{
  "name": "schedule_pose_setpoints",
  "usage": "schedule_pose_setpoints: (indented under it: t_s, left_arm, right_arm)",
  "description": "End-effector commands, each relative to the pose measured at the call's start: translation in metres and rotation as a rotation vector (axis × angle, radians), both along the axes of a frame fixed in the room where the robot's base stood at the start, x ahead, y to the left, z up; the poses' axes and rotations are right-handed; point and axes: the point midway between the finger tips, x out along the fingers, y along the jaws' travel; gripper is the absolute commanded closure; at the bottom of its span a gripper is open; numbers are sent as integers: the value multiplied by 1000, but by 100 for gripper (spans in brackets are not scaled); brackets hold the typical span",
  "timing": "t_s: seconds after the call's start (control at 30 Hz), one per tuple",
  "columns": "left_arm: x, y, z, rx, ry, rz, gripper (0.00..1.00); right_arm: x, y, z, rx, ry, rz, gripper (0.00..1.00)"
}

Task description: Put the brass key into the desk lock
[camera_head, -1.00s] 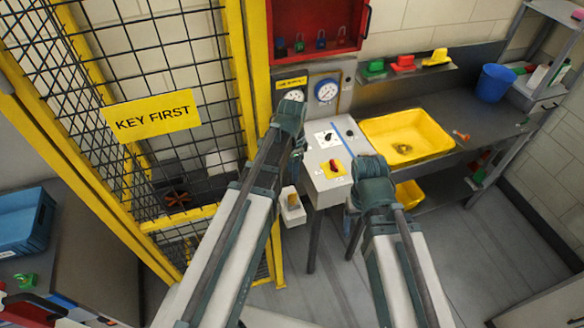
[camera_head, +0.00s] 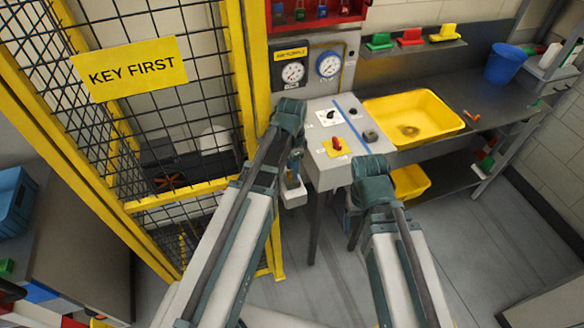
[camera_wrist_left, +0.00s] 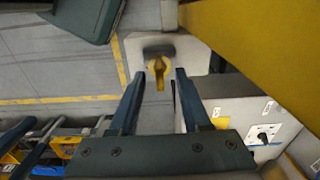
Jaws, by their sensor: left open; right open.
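The brass key (camera_wrist_left: 158,72) stands in a dark slot on a pale box (camera_wrist_left: 190,52) in the left wrist view. The box (camera_head: 293,197) also shows low beside the yellow gate post in the head view, with the key hidden behind my gripper. My left gripper (camera_wrist_left: 160,76) is open, with one fingertip on each side of the key; contact cannot be told. It shows above the box in the head view (camera_head: 294,170). The grey desk (camera_head: 318,160) carries a black switch (camera_head: 330,115), a red knob (camera_head: 338,144) and a dark block (camera_head: 370,136). I cannot tell which is the lock. My right gripper (camera_head: 354,215) is mostly hidden below its wrist, in front of the desk.
A yellow mesh gate (camera_head: 185,198) with a KEY FIRST sign (camera_head: 130,68) stands left of the desk. Two gauges (camera_head: 328,64) are behind the desk. A yellow basin (camera_head: 455,127) sits on the bench at right. The floor at right is clear.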

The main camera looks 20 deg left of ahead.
Motion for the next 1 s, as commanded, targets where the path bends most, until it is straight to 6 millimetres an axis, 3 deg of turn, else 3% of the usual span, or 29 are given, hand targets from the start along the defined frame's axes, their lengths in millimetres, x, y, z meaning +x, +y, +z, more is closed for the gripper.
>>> schedule_pose_setpoints:
  t_s: [0.1,0.43,0.7,1.0]
  left_arm:
    - [0,0,-13,0,0,0,52]
    - [0,0,-13,0,0,0,52]
    - [0,0,-13,0,0,0,100]
    - [0,0,-13,0,0,0,100]
  right_arm:
    - [0,0,-13,-1,0,3,24]
    - [0,0,-13,-1,0,4,24]
    - [0,0,-13,-1,0,4,24]
    - [0,0,-13,-1,0,3,24]
